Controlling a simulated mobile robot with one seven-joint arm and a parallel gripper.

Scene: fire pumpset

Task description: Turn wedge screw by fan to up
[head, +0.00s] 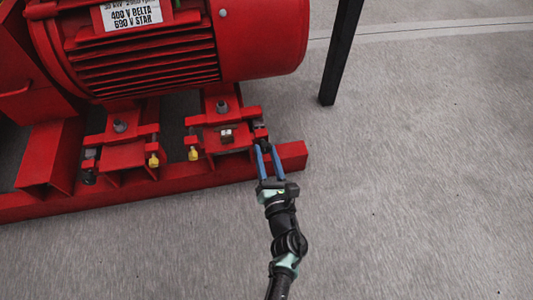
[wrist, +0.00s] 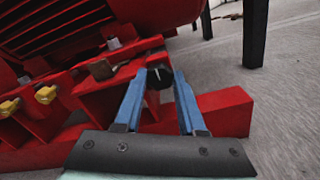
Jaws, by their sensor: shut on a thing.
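The wedge screw by the fan is a black round head with a pale line on it. It shows in the wrist view (wrist: 160,75) between the fingertips and in the head view (head: 264,145) at the right end of the motor's mount. My gripper (head: 264,151) has two blue fingers, one on each side of this head, and is shut on it. In the wrist view the gripper (wrist: 158,80) covers the sides of the head. The pale line runs roughly up and down in the wrist view; which end is its pointer I cannot tell.
The red motor (head: 180,50) stands above on the red base frame (head: 292,155). Yellow-headed screws (head: 193,154) and another dark screw (head: 89,177) sit to the left. A black post (head: 342,50) stands behind to the right. Grey floor lies open in front and right.

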